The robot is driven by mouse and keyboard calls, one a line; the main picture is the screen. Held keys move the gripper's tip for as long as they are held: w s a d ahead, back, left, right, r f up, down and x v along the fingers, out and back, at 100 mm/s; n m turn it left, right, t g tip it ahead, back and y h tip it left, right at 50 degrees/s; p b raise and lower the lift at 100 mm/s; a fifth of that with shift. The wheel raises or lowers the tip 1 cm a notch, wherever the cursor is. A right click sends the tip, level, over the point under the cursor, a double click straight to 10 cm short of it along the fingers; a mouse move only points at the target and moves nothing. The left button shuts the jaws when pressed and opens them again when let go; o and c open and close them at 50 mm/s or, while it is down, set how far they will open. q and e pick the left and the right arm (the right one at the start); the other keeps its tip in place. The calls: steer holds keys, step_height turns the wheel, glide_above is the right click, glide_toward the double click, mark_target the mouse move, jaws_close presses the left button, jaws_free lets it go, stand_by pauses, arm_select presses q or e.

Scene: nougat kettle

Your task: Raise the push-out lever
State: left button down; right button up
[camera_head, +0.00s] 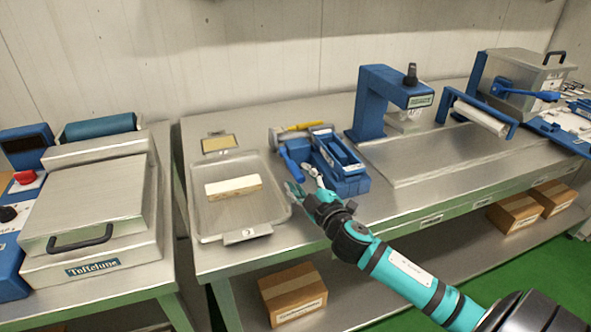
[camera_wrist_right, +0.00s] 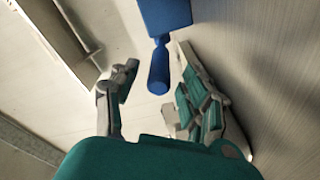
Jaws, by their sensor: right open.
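The push-out lever is a blue rod-like handle (camera_head: 289,163) on the left side of a blue press fixture (camera_head: 340,158). It slopes down toward the front. My right gripper (camera_head: 304,180) is open just in front of the lever's lower end, at the table's front part. In the right wrist view the lever's rounded blue end (camera_wrist_right: 158,75) shows between the spread fingers of my right gripper (camera_wrist_right: 157,92). Whether the fingers touch it I cannot tell; they are not closed on it. My left gripper is not in view.
A metal tray (camera_head: 218,221) with a pale bar (camera_head: 233,187) lies just left of the gripper. A yellow-handled tool (camera_head: 305,126) lies behind the fixture. A blue stand (camera_head: 372,105) rises behind right. A lidded machine (camera_head: 90,205) stands on the left table.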

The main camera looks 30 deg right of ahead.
mark_target(288, 163)
steer(key=shift+w+d, duration=0.15)
steer(key=shift+w, duration=0.8)
steer(key=shift+w+d, duration=0.1)
steer(key=shift+w, duration=0.85)
steer(key=shift+c, duration=0.4)
jaws_close()
